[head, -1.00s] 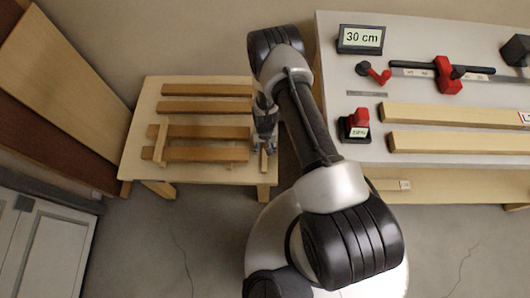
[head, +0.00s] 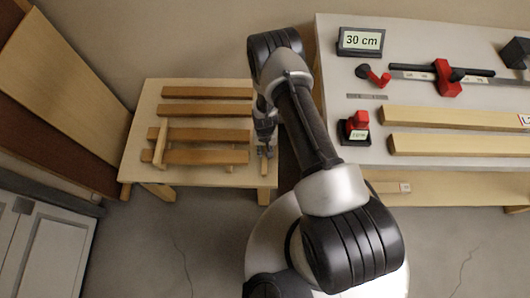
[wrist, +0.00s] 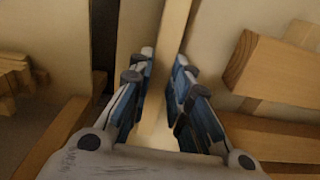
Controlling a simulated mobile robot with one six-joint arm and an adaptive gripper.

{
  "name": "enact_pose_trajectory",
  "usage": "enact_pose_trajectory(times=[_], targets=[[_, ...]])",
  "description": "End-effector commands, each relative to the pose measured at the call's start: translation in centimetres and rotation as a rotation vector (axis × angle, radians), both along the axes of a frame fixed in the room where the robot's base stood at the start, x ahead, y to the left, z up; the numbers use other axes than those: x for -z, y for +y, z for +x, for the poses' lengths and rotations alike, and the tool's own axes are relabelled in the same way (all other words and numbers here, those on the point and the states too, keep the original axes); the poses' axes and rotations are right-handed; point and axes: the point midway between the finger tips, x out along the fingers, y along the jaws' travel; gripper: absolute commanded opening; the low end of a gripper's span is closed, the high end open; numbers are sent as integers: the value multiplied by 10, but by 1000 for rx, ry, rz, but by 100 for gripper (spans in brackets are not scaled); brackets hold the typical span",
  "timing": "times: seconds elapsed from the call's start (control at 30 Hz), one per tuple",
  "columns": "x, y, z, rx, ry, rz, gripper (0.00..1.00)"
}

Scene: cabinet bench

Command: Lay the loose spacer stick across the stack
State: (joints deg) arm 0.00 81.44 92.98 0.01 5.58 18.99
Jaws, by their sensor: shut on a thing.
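The loose spacer stick (wrist: 174,28) is a thin strip of pale wood. In the wrist view it runs between the blue-padded fingers of my gripper (wrist: 160,88), which is shut on it. In the head view the stick (head: 264,167) shows at the right end of the low table, below my gripper (head: 265,150). The stack (head: 205,135) is brown boards left of the gripper. One pale spacer (head: 160,143) lies across its left end. Board ends (wrist: 262,62) show close to the right of the fingers in the wrist view. I cannot tell whether the stick touches the table.
Two more brown boards (head: 207,92) lie at the back of the low table (head: 140,115). A dark gap separates the tables.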

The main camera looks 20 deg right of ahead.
Motion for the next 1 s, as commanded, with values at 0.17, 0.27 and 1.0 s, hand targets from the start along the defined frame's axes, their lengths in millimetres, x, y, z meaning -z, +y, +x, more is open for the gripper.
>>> enact_pose_trajectory(times=[0.17, 0.27, 1.0], targets=[[-8, 0, 0, 0, 0, 0, 0], [-18, 0, 1, 0, -1, 0, 0], [-93, 0, 1, 0, -1, 0, 0]])
